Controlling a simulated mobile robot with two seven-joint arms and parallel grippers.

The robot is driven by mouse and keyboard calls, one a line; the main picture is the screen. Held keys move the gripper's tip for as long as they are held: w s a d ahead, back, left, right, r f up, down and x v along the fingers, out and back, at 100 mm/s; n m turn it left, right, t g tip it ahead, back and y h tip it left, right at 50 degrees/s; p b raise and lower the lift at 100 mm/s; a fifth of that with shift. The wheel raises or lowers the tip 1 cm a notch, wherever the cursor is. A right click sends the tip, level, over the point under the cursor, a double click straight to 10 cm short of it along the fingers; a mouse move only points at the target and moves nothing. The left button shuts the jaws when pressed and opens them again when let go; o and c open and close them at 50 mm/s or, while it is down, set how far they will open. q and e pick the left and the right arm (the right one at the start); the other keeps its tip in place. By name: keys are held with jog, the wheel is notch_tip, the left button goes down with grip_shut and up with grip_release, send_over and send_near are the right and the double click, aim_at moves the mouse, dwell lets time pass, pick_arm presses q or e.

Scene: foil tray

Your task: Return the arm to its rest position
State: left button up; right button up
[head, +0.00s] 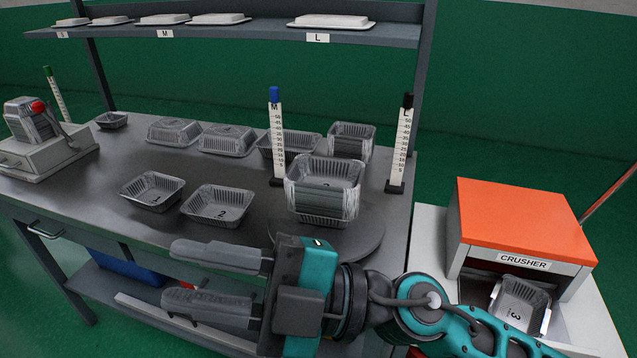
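My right gripper (198,277) is in front of the grey workbench's front edge, low in the head view. Its two grey fingers point left and are spread apart, with nothing between them. The teal and black wrist and arm behind it reach toward the lower right. My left gripper does not show. A stack of foil trays (323,190) stands on the round plate (345,240), just beyond the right gripper. One foil tray marked 3 (519,305) lies tilted at the crusher's opening.
The orange-topped crusher (525,222) stands at right on a white surface. The workbench (95,165) holds several foil trays (152,190), rulers marked M (277,145) and L (401,150), and a red-knobbed device (35,140). A shelf (250,33) with white lids runs above.

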jog(key=w+d+r+m+t, duration=0.3)
jog(key=w+d+m+t, duration=0.3)
jog(key=m+t, duration=0.6)
jog(key=w+d+f+m+t+h, duration=0.75)
jog(key=d+m+h, duration=0.4)
jog(key=h, duration=0.35)
jog(key=s+d+f+m+g+h, duration=0.2)
jog(key=d+f+g+h, duration=0.15)
jog(key=f, duration=0.35)
jog(key=s+d+f+m+g+h, duration=0.2)
jog(key=d+f+g, duration=0.1)
jog(key=d+f, duration=0.3)
jog(key=s+d+f+g, duration=0.3)
jog(key=s+f+g, duration=0.7)
jog(key=s, duration=0.5)
jog(key=w+a+f+t+y+p, duration=0.1)
jog(key=w+a+f+t, duration=0.1)
jog(key=w+f+t, duration=0.5)
jog(key=shift+w+a+f+t+p, duration=0.25)
jog(key=shift+a+f+t+p, duration=0.1)
jog(key=shift+f+t, duration=0.4)
